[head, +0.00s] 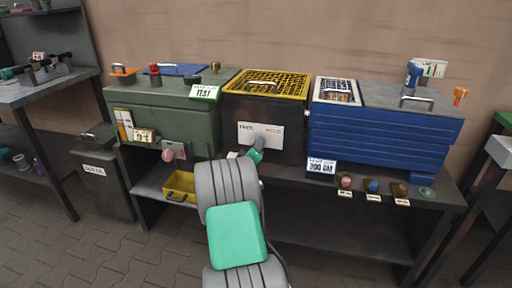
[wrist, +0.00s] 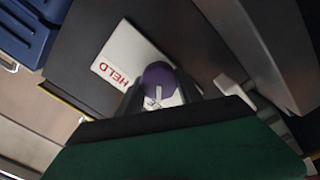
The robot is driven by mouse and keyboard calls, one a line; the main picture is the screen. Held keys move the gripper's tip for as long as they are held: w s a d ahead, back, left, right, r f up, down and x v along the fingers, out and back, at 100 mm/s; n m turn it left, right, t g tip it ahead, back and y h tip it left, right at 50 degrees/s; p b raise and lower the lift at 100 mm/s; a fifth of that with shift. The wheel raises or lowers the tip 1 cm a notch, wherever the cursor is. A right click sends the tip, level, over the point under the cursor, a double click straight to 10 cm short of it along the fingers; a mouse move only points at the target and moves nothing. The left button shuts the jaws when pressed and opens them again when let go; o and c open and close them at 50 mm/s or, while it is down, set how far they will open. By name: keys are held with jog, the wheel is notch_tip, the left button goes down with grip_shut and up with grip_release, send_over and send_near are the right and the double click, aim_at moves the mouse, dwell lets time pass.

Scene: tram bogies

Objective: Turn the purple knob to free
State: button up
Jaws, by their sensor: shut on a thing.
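The purple knob (wrist: 158,76) shows in the wrist view on a white plate (wrist: 122,55) with the red word HELD at one side. A pale mark shows on the knob, between the fingers; which word it points to I cannot tell. In the head view the plate (head: 270,131) is on the dark front of the middle cabinet, with small lettering at both ends. There my gripper (head: 257,150) is at the plate's lower edge and hides the knob. In the wrist view my gripper (wrist: 160,92) has its two dark fingers closed on the sides of the knob.
A pink knob (head: 168,153) sticks out of the green cabinet (head: 150,120) at left. A yellow bin (head: 180,184) stands on the shelf below. The blue cabinet (head: 385,145) is at right, with several small coloured knobs along the ledge below it.

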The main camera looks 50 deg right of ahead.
jog(key=o, duration=1.4)
jog(key=shift+c, duration=0.2)
jog(key=v, duration=0.8)
jog(key=shift+p, duration=0.35)
